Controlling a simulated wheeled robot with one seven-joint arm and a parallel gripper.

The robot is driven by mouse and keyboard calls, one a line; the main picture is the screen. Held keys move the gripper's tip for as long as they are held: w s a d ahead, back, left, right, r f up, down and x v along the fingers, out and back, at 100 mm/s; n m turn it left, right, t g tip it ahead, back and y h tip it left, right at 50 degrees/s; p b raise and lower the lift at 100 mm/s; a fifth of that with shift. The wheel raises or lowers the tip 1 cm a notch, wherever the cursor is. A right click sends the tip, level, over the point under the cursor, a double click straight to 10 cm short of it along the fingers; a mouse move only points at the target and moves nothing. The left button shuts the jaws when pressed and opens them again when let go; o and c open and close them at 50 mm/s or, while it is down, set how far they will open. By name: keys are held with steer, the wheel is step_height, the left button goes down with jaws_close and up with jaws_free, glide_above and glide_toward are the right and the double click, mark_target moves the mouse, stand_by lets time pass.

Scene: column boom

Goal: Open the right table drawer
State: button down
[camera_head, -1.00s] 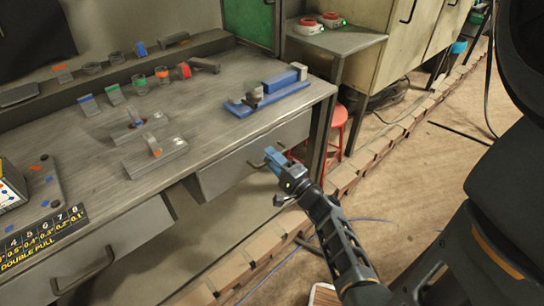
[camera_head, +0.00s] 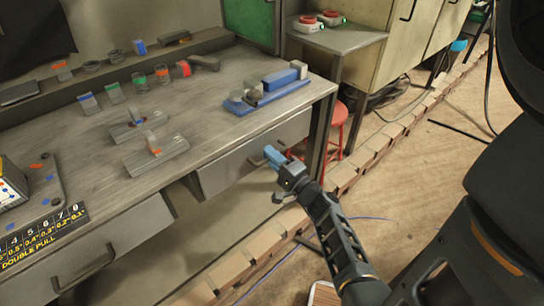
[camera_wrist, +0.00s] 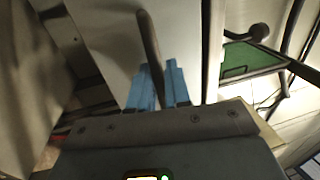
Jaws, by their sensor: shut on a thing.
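The right table drawer (camera_head: 222,172) is a grey metal front under the right end of the workbench. My gripper (camera_head: 274,157), with blue fingertips, is at the drawer's handle. In the wrist view the dark bar handle (camera_wrist: 149,42) runs down between the blue fingers (camera_wrist: 157,85), which are shut on it.
The workbench (camera_head: 95,160) carries small blocks, rings and a blue fixture (camera_head: 268,95). A left drawer (camera_head: 120,240) has its own handle. A red stool (camera_head: 338,115) stands beyond the bench's right leg. The floor (camera_head: 420,185) at right is open, with thin cables on it.

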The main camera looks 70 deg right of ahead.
steer(key=shift+s, duration=0.1)
steer(key=r+b+v, duration=0.2)
steer(key=v, duration=0.9)
steer(key=r+b+v, duration=0.2)
steer(key=v, duration=1)
steer(key=shift+s+a+r, duration=0.2)
steer(key=shift+s+a, duration=0.25)
steer(key=c, duration=1.3)
jaws_free()
steer(key=b+v, duration=0.2)
steer(key=v, duration=0.5)
steer(key=shift+s+a, duration=0.25)
steer(key=shift+s, duration=0.1)
